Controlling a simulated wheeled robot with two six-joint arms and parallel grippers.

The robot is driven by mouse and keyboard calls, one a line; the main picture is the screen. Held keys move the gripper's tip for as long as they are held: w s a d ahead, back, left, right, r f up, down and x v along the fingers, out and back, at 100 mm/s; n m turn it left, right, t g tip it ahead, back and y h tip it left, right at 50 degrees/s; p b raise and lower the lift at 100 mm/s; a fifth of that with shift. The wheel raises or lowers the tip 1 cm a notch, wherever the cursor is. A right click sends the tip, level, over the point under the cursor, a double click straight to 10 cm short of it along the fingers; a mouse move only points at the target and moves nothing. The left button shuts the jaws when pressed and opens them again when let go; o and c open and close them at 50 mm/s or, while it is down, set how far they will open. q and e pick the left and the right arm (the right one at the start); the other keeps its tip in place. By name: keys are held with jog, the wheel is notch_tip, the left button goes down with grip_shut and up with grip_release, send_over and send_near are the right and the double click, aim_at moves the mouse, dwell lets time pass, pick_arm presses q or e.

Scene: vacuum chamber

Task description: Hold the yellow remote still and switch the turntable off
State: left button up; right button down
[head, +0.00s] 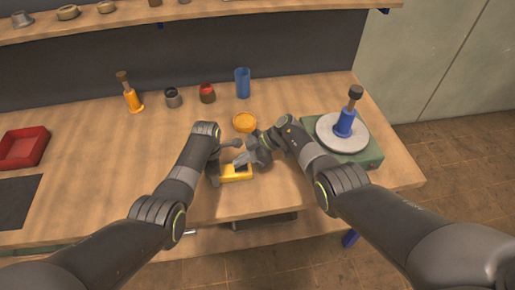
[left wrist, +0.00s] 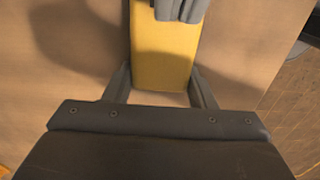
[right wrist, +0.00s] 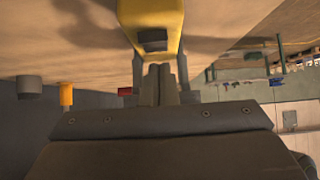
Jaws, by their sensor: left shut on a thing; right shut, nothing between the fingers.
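The yellow remote (head: 238,175) lies near the front edge of the wooden table. My left gripper (head: 217,172) is shut on its left end; in the left wrist view the remote (left wrist: 163,55) runs between both fingers. My right gripper (head: 240,161) is shut and empty, its fingertips just above the remote. In the right wrist view the closed fingertips (right wrist: 160,75) are close to a dark button (right wrist: 152,40) on the remote; I cannot tell if they touch. The turntable (head: 326,138), a grey disc on a green base, stands at the right and carries a blue, dark-topped object (head: 346,120).
An orange round dish (head: 245,122) sits just behind my grippers. A blue cup (head: 243,83), a red-topped jar (head: 207,93), a grey jar (head: 173,98) and an orange bottle-like object (head: 132,99) stand further back. A red tray (head: 24,148) is at far left. The left-centre table is clear.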

jog(key=v, duration=1.1)
pick_arm(q)
jog(key=o, duration=1.2)
